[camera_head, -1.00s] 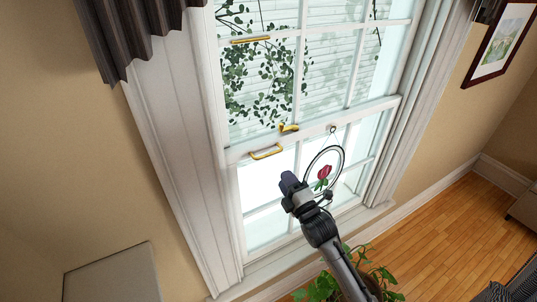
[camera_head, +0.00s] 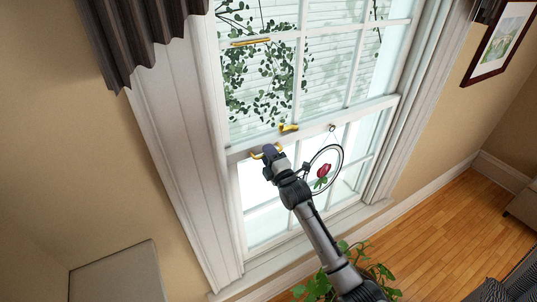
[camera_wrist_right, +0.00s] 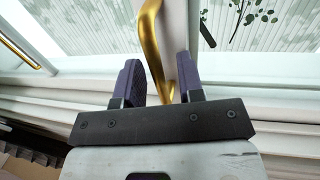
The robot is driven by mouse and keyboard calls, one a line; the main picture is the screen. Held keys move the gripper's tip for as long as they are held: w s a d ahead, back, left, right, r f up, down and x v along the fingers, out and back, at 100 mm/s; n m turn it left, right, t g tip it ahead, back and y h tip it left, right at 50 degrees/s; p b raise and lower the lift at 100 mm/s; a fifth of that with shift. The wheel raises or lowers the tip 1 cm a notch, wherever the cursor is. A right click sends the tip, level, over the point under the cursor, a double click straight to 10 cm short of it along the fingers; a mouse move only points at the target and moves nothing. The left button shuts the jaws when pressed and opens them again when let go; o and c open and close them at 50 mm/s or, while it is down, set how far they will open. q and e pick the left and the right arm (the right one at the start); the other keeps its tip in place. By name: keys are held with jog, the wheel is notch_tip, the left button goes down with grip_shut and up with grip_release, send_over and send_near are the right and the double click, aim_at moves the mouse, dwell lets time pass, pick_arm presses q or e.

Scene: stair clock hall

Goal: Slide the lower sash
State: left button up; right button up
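The lower sash (camera_head: 357,112) is a white framed pane with its top rail across the middle of the window. A brass pull handle (camera_head: 256,155) sits on that rail's left part. My right gripper (camera_head: 268,152) is at this handle and hides part of it. In the right wrist view, the gripper (camera_wrist_right: 159,82) has its two dark purple fingers apart, with the brass handle (camera_wrist_right: 152,45) between them. A gap shows beside the handle, so the fingers are not closed on it. My left gripper is in neither view.
A brass latch (camera_head: 289,128) sits just above the handle. A round rose ornament (camera_head: 323,176) hangs in front of the sash, close to my right arm. Another brass bar (camera_head: 250,41) is on the upper sash. A leafy plant (camera_head: 318,287) stands below the sill.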

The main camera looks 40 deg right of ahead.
grip_shut()
dwell(0.4)
